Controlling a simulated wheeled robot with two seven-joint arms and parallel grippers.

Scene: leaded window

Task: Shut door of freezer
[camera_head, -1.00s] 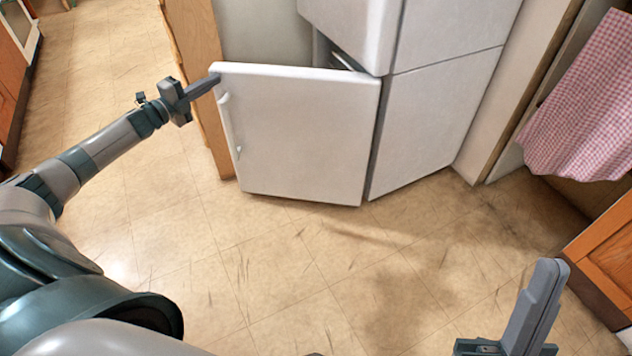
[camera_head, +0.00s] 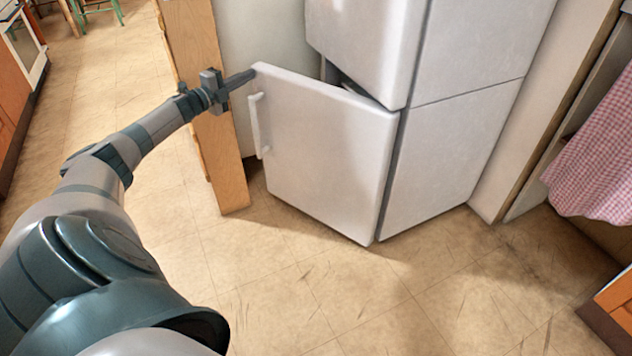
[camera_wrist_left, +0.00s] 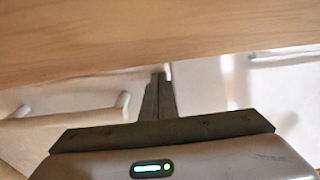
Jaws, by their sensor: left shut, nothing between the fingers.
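The freezer door (camera_head: 325,150) is the white lower door of the white fridge-freezer (camera_head: 445,150). It stands partly open, hinged on its right side, with a dark gap above its top edge. Its white handle (camera_head: 259,125) is on the left edge. My left gripper (camera_head: 250,75) is shut and empty, with its fingertips at the door's top left corner; whether they touch it I cannot tell. In the left wrist view the closed fingers (camera_wrist_left: 158,85) point toward a white edge, and a white handle (camera_wrist_left: 122,106) shows to the left. My right gripper is out of view.
A wooden panel (camera_head: 205,100) stands close to the left of the door and behind my left wrist; it crosses the top of the left wrist view (camera_wrist_left: 150,40). The upper door (camera_head: 360,40) is above. A checked cloth (camera_head: 600,165) hangs at right. The floor in front is clear.

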